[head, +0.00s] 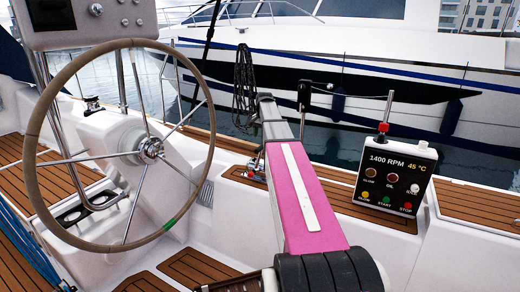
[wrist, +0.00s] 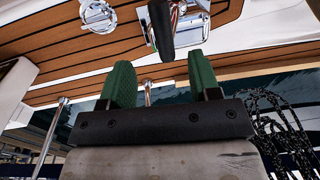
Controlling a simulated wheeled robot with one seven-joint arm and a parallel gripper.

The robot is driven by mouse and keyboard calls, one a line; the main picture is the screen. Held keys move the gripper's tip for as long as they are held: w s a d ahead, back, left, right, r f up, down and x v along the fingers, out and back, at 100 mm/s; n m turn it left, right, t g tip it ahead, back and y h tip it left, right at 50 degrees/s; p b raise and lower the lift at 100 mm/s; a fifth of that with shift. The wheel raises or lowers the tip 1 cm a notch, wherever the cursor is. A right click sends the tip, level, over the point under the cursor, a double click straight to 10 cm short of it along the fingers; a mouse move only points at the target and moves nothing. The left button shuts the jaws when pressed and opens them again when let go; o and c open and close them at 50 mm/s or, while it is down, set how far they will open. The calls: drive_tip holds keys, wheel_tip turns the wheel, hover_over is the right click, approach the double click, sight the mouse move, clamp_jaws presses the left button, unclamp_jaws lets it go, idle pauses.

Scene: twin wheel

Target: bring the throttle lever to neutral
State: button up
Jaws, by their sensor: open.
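The throttle lever (wrist: 161,28) shows at the top of the wrist view as a dark handle with a chrome base. Its free end hangs just beyond the gap between my fingertips. My gripper (wrist: 160,68) is open, with two green fingers spread apart and nothing between them. The lever looks apart from both fingers. In the head view, a chrome and red fitting (head: 256,170) beside my pink arm appears to be the lever's base. My arm hides the gripper and most of the lever there.
A large steering wheel (head: 150,150) stands left of my arm. A control box (head: 395,175) reading 1400 RPM, with coloured buttons, stands to the right. Dark rope (head: 243,85) hangs behind the arm. A round chrome fitting (wrist: 98,16) sits left of the lever in the wrist view.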

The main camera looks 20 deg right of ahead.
sight(260, 147)
drive_tip(key=f, duration=0.8)
drive_tip(key=shift+w+a, duration=0.25)
drive_tip(key=shift+a, duration=0.05)
